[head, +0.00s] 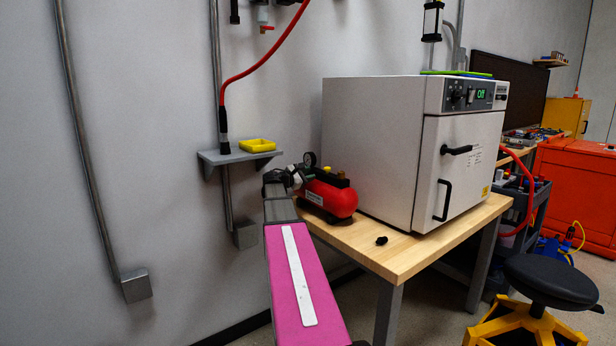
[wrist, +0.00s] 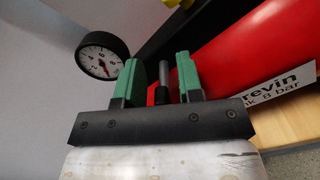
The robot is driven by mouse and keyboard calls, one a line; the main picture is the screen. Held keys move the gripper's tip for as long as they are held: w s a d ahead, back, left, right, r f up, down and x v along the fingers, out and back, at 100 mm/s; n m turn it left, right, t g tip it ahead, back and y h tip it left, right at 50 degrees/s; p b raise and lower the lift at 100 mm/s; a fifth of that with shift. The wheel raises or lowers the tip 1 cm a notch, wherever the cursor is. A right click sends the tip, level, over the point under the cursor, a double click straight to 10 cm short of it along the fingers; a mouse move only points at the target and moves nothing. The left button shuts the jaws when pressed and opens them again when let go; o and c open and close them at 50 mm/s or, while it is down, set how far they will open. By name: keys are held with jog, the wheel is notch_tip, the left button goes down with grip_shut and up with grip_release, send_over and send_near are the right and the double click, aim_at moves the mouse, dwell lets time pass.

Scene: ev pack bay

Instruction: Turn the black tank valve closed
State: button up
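The red tank (head: 330,198) lies on the wooden table, and it also fills the right of the wrist view (wrist: 225,60). My gripper (head: 290,180) is at the tank's left end, beside its gauge. In the wrist view my gripper (wrist: 162,85) has its two green fingers apart. A grey pin (wrist: 163,72) with a dark lower part stands between them, with visible gaps on both sides. I cannot tell for sure whether this is the black valve. The round gauge (wrist: 102,56) is left of the fingers; it also shows in the head view (head: 310,159).
A white oven (head: 380,140) stands right behind the tank. A small black piece (head: 381,240) lies on the wooden table (head: 415,255) near its front edge. A wall shelf (head: 240,157) with a yellow tray (head: 257,146) is close left. A black stool (head: 550,281) stands at the front right.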

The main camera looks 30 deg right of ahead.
jog(key=shift+n, duration=0.3)
